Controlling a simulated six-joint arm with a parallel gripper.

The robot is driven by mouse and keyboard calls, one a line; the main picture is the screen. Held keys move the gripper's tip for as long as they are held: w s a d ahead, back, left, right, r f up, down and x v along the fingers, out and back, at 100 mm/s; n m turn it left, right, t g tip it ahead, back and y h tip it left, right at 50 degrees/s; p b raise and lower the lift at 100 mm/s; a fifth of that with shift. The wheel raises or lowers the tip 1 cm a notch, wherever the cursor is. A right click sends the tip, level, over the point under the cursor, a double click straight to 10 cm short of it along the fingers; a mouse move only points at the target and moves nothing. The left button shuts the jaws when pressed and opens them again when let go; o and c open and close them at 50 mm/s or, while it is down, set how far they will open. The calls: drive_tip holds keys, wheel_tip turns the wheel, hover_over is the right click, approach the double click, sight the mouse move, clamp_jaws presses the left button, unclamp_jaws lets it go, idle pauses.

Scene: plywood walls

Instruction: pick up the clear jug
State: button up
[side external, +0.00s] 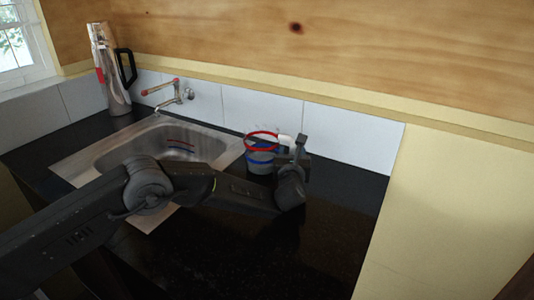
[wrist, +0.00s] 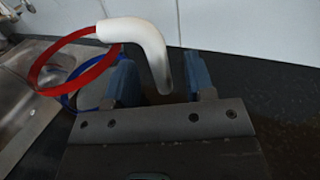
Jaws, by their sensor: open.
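The clear jug (side external: 261,157) stands on the black counter just right of the sink. It has a red rim, a blue band and a white handle on its right side. In the wrist view its red rim (wrist: 35,73) is at the upper left, and its white handle (wrist: 140,33) curves down toward the space between my two fingers. My gripper (wrist: 163,78) is open, with one finger on each side of the handle's lower end. Whether either finger touches the handle I cannot tell. In the side view my gripper (side external: 292,157) is at the jug's handle side.
A steel sink (side external: 80,163) is set in the counter left of the jug, with a red-handled tap (side external: 177,93) behind it. A tall metal flask (side external: 112,75) with a black handle stands at the back left. White tiles (side external: 340,130) close off the back. The counter (side external: 335,210) to the right is clear.

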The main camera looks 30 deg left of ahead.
drive_tip(key=shift+x, duration=0.95)
drive_tip(key=shift+c, duration=0.2)
clamp_jaws()
drive_tip(key=shift+r, duration=0.1)
